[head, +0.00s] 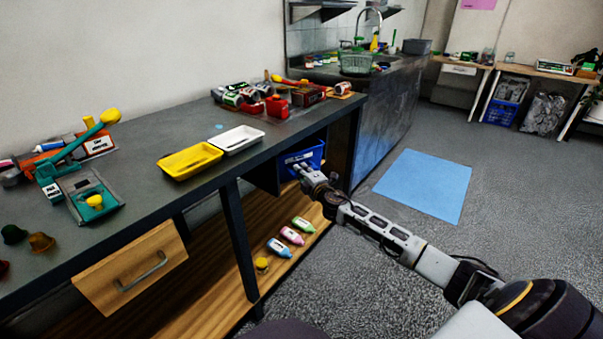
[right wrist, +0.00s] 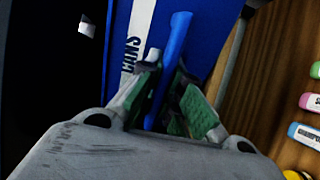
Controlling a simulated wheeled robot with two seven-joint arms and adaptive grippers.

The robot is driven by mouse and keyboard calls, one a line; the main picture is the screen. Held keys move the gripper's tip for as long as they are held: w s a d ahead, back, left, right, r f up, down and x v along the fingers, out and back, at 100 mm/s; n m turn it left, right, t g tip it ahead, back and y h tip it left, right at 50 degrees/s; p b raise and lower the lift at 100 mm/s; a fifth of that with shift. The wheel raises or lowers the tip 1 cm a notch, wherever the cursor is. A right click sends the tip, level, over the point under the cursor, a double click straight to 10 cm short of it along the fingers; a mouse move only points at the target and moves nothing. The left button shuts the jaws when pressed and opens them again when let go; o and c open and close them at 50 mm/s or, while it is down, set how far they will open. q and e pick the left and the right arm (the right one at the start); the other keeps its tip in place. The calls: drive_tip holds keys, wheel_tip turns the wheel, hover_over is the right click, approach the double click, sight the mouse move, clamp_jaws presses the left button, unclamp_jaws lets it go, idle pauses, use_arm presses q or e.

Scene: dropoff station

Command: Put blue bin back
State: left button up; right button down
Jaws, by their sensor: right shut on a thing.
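The blue bin (head: 301,160) is under the dark workbench, in the opening right of the table leg. My right gripper (head: 299,169) reaches it from the front right, at its near side. In the right wrist view the bin's blue wall (right wrist: 190,50) carries a white label reading "CANS". The green-padded fingers of my right gripper (right wrist: 163,98) are shut on a blue strip that stands out from the bin, seemingly its handle or rim. The bin's far side and bottom are hidden. My left gripper is in neither view.
A wooden lower shelf (head: 215,292) holds several bottles, including a blue one (head: 279,248). The workbench top (head: 140,190) bears a yellow tray (head: 190,161), a white tray (head: 237,139), tools and cans. A blue floor mat (head: 425,184) lies right, with free floor around it.

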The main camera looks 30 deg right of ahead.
drive_tip(key=c, duration=1.6)
unclamp_jaws()
drive_tip(key=shift+s, duration=0.2)
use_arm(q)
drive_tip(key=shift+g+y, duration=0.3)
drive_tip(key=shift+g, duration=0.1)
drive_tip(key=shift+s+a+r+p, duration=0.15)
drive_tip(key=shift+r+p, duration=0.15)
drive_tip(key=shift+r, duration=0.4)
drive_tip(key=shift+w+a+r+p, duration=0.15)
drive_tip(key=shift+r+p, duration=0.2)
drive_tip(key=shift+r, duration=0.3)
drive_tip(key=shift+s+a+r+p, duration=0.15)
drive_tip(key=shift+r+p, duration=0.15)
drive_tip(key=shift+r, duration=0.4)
use_arm(e)
drive_tip(key=s, duration=1.1)
drive_tip(key=shift+s+a, duration=0.3)
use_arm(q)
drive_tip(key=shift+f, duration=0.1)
